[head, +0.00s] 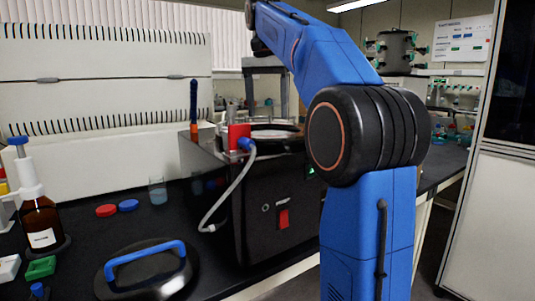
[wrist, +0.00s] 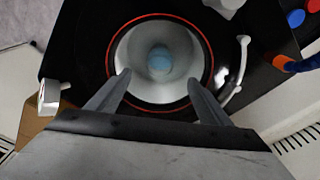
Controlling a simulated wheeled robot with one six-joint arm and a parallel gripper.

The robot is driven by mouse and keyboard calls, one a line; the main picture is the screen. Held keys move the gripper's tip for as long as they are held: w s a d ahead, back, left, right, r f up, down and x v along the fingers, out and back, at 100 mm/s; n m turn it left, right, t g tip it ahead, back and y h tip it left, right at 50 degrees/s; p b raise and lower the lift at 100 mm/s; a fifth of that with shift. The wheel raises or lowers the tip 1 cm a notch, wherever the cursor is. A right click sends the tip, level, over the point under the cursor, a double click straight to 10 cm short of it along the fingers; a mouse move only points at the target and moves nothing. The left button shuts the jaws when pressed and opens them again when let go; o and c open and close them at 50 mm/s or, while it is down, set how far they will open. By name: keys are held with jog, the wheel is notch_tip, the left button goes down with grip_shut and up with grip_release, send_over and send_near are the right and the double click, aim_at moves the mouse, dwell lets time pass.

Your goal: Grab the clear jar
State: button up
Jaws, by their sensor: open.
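In the head view, a small clear jar (head: 157,190) with bluish liquid stands upright on the black bench, beside a red cap (head: 106,210) and a blue cap (head: 128,206). In the wrist view, my gripper (wrist: 159,77) is open and empty, its two fingers apart over a round, pale well (wrist: 137,82) with an orange-red ring. A bluish round thing (wrist: 160,58) shows inside the well, between and beyond the fingertips. I cannot tell whether it is a second clear jar or how far below it lies. The head view does not show my gripper.
The black machine (head: 262,205) has an open top, with a white hose (head: 228,193) at its left. A black lid with a blue handle (head: 146,259) lies in front. A brown bottle (head: 40,222) stands at left. Bench around the clear jar is mostly free.

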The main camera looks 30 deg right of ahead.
jog(key=f, duration=0.4)
jog(key=d+f, duration=0.1)
jog(key=f, duration=0.4)
jog(key=w+f, duration=0.1)
jog(key=f, duration=0.4)
jog(key=shift+d+f, duration=0.2)
jog(key=shift+d, duration=0.15)
jog(key=c, duration=1.3)
